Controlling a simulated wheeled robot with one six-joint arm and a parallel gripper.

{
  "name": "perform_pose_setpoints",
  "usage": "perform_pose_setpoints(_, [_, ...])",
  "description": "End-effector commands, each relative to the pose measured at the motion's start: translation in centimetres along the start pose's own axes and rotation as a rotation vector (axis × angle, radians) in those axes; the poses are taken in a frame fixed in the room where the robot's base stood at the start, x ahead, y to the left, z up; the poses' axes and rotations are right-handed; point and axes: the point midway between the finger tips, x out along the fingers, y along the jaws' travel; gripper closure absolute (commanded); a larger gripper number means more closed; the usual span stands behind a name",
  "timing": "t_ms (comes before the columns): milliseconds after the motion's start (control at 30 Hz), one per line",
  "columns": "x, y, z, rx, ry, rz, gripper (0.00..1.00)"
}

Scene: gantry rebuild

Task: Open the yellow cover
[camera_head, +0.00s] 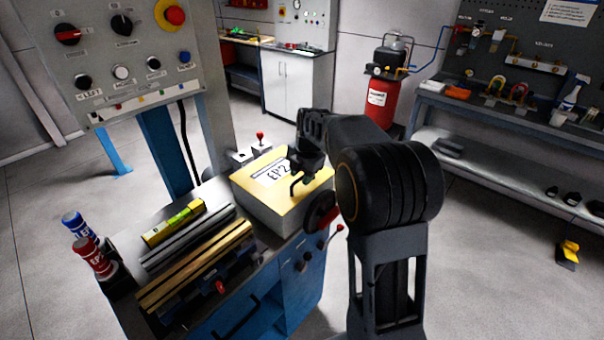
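The yellow cover (256,185) is the top of a pale box marked "EP2", on the blue bench at the centre. It lies flat and looks closed. My black arm comes from the lower right, and my gripper (297,184) is over the right part of the cover, beside a dark handle-like shape. The gripper is small and dark here, so I cannot tell its fingers from that shape, whether they touch the cover, or whether they are open.
A control panel (125,60) with knobs and a red button stands at the left. A dark handwheel (320,211) is beside the box.

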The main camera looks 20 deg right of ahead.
Motion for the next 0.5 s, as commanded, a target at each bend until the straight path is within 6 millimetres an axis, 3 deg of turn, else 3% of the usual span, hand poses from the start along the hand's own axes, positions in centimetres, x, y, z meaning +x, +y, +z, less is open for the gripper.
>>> perform_pose_setpoints(200, [0.02,0.00,0.00,0.000,0.000,0.000,0.64])
perform_pose_setpoints(500, [-0.01,0.00,0.01,0.000,0.000,0.000,0.93])
